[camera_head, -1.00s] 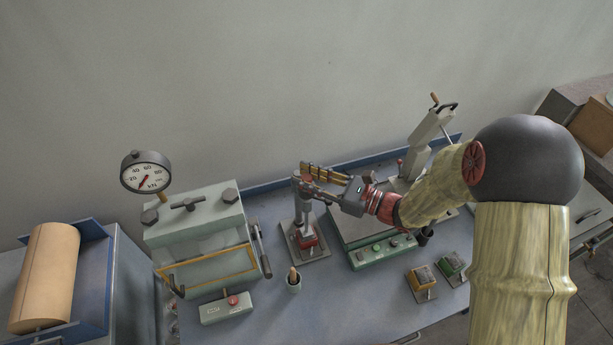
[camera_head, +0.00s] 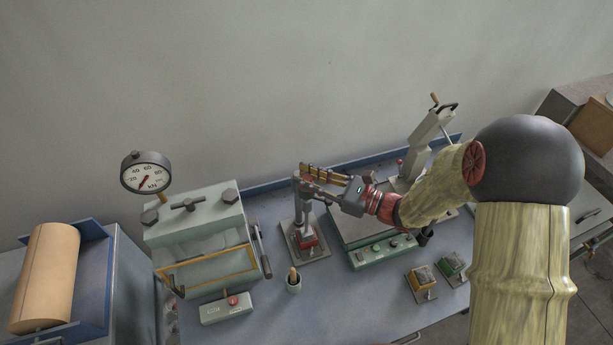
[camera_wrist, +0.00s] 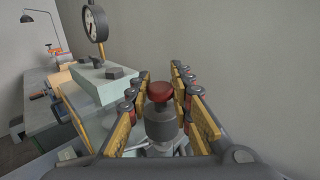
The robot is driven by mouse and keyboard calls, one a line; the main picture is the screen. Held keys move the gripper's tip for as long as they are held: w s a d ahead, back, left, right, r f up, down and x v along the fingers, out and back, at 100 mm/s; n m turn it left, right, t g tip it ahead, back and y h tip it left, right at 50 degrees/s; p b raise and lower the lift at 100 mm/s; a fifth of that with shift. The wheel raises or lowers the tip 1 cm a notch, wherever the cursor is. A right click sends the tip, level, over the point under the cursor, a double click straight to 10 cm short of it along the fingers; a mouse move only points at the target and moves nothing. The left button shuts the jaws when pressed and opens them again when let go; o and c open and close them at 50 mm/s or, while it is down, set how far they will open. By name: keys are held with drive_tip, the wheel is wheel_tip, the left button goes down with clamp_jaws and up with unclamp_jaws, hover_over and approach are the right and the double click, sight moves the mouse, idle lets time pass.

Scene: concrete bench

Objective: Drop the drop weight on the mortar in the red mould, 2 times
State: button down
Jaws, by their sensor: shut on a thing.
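The drop weight (camera_wrist: 160,127) is a grey cylinder with a red knob on top, and in the wrist view it sits between the two fingers of my gripper (camera_wrist: 165,100). In the head view my gripper (camera_head: 312,178) is at the top of the grey drop stand, shut on the weight. The red mould (camera_head: 307,242) stands on the plate at the foot of the stand, below the gripper. The mortar inside the mould cannot be made out.
A pale green press (camera_head: 200,235) with a dial gauge (camera_head: 146,173) stands to the left. A green-based table machine (camera_head: 382,250) is to the right.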

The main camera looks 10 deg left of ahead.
wheel_tip(320, 180, up, 7)
drive_tip(key=p, duration=0.4)
drive_tip(key=shift+r, duration=0.15)
drive_tip(key=shift+w, duration=0.1)
drive_tip(key=c, duration=2)
unclamp_jaws()
drive_tip(key=o, duration=0.4)
drive_tip(key=shift+c, duration=0.2)
drive_tip(key=shift+d, duration=0.15)
drive_tip(key=v, duration=1.1)
drive_tip(key=shift+s+d, duration=0.25)
drive_tip(key=shift+d, duration=0.1)
